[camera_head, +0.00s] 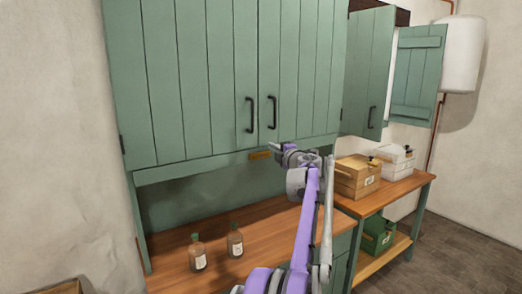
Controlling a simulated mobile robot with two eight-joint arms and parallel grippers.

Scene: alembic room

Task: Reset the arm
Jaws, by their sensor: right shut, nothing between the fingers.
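My right arm (304,225) reaches up from the bottom of the head view, purple and grey, with its elbow bent. My right gripper (273,146) is at the far end of the arm and points left. It is shut and empty, just below the handles of the closed green cabinet doors (205,80). I cannot tell whether it touches the cabinet. My left gripper is not in view.
A wooden box (356,180) and a white box (396,160) sit on the side table. A green crate (378,236) is below. A cabinet door (417,75) hangs open at right.

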